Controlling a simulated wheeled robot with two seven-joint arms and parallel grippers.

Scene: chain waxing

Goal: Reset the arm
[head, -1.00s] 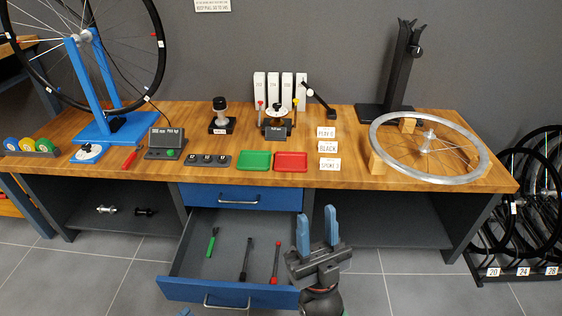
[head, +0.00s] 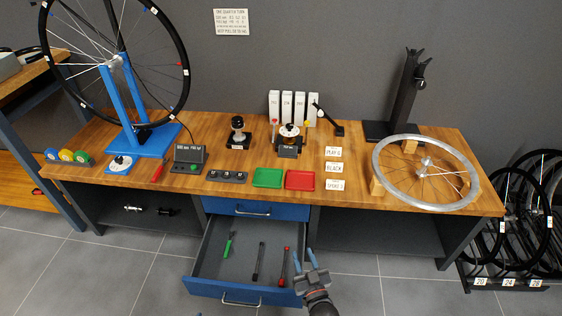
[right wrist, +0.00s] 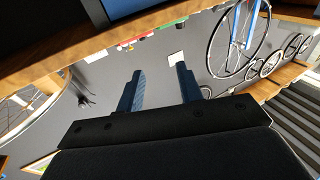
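My right gripper (head: 304,259) is in front of the workbench, at the right front corner of the open blue drawer (head: 236,287). Its two blue fingers stand apart with nothing between them. In the right wrist view the fingers (right wrist: 158,92) are also spread and empty. My left gripper is not in the head view. The drawer holds a green-handled tool (head: 228,245), a black tool (head: 258,262) and a red-ended tool (head: 284,266).
The wooden bench (head: 345,195) carries a green tray (head: 268,178), a red tray (head: 300,180), a silver rim (head: 440,205) on wooden blocks and a blue wheel stand (head: 148,140). Wheels stand in a rack (head: 505,284) at the right. Grey floor (head: 385,285) is clear in front.

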